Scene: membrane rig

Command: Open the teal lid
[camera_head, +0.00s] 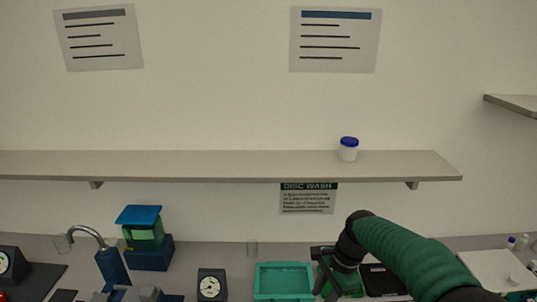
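A teal rectangular piece (284,282) with a raised rim lies on the bench at bottom centre. I cannot tell whether it is a lid on a box or an open tray. My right arm, in a green sleeve, comes in from the lower right. Its dark gripper (324,270) is just to the right of the teal piece. I cannot tell whether they touch, or how far apart the fingertips are. A green part (349,286) shows under and beside this gripper, partly hidden. My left gripper is not in view.
A blue-and-green device (141,239) and a curved tap (88,232) stand at left. A black dial box (211,286) is left of the teal piece. A shelf (230,165) holds a blue-capped jar (348,148). A white board (497,270) lies at right.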

